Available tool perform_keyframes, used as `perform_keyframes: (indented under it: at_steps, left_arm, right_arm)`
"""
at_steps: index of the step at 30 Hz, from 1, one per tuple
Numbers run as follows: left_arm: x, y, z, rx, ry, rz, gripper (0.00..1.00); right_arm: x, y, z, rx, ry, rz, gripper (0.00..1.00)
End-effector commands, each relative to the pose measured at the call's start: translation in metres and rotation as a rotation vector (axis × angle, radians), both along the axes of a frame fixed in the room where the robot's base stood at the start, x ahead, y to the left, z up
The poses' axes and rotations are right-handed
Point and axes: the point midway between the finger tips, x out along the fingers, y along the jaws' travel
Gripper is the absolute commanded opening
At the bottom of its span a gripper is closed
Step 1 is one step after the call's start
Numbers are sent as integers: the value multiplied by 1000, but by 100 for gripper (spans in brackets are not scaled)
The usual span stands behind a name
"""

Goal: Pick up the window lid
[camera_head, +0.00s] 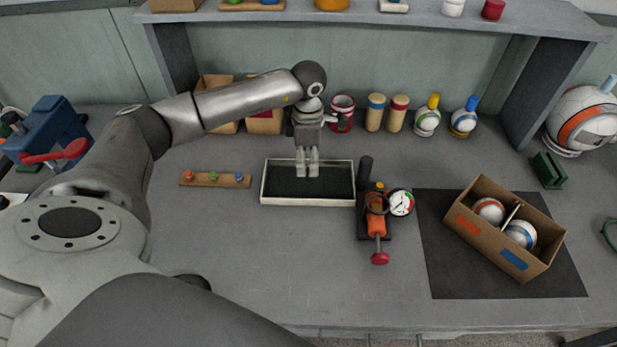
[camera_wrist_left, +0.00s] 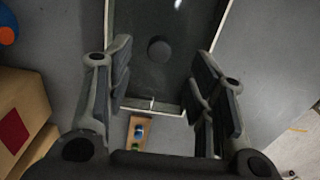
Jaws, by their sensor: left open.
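The window lid (camera_wrist_left: 135,75) seems to be the dark, glossy pane inside the pale rim of a shallow rectangular tray (camera_head: 330,202). A bright glare spot shows on it in the left wrist view, and a dark round knob (camera_wrist_left: 158,49) stands out from it. My left gripper (camera_head: 307,174) is over the tray in the head view, pointing down. Its fingers are apart, on either side of the knob in the left wrist view (camera_wrist_left: 162,60), and nothing is between them. I cannot tell how high the fingertips are above the lid. My right gripper is not in view.
A pressing tool with a gauge (camera_head: 401,203) stands close right of the tray. A peg strip (camera_head: 215,180) lies to its left. Cans and bottles (camera_head: 427,117) line the back under the shelf. A cardboard box (camera_head: 497,254) of balls sits on a dark mat. The front bench is clear.

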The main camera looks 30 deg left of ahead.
Motion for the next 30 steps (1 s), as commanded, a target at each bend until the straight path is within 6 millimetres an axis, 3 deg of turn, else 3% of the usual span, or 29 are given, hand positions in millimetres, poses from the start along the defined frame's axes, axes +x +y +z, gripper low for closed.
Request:
perform_keyframes:
  at_steps: [4, 9, 17, 30]
  left_arm:
    - [1, -1, -20, -1, 7, 1, 50]
    - [2, -1, -42, 0, 4, 0, 50]
    - [2, 0, -47, -1, 1, 0, 50]
    - [2, 0, -46, -1, 1, 0, 0]
  right_arm:
    - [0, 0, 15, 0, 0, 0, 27]
    - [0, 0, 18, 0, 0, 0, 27]
    - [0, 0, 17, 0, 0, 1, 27]
    - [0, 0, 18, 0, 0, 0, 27]
